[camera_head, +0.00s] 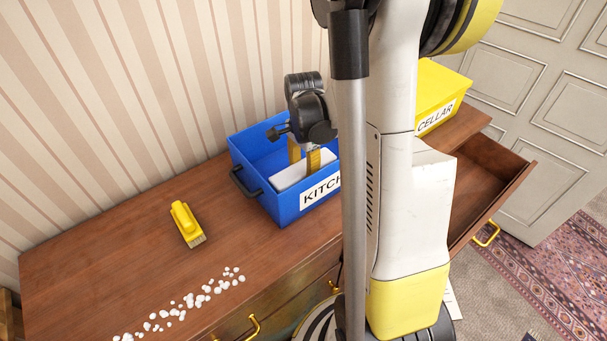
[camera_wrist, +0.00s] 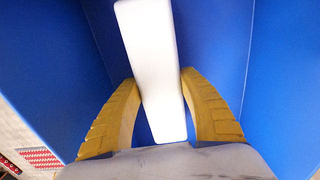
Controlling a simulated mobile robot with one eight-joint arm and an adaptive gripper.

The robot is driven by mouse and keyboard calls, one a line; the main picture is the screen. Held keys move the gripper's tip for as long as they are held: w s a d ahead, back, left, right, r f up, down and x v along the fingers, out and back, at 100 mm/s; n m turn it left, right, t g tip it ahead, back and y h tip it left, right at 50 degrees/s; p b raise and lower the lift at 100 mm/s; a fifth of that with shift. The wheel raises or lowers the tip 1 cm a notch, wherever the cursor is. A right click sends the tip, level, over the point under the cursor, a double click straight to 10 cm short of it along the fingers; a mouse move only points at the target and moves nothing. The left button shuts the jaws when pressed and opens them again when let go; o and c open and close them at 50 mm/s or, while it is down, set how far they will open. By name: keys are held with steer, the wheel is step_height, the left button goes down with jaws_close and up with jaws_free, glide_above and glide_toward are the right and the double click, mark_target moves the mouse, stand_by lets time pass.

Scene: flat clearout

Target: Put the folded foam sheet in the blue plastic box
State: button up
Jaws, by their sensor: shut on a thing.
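The folded foam sheet (camera_wrist: 150,50) is a white slab between the two yellow fingers of my gripper (camera_wrist: 160,95) in the wrist view. My gripper is shut on it. In the head view the white foam sheet (camera_head: 303,170) is inside the blue plastic box (camera_head: 283,209), below the rim level at least in part, with my gripper (camera_head: 304,160) reaching down into the box. The box carries a label starting "KITCH"; my arm hides its right end. The blue walls (camera_wrist: 215,30) surround the sheet in the wrist view. I cannot tell whether the sheet touches the box floor.
A yellow box (camera_head: 440,90) labelled "CELLAR" stands at the right end of the wooden dresser (camera_head: 100,255). A yellow brush (camera_head: 187,224) and several white crumbs (camera_head: 190,302) lie left of the blue box. A drawer (camera_head: 490,185) stands open at the right.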

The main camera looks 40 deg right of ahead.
steer(key=shift+f, duration=0.35)
steer(key=shift+f, duration=0.25)
steer(key=o, duration=1)
steer(key=shift+r, duration=0.1)
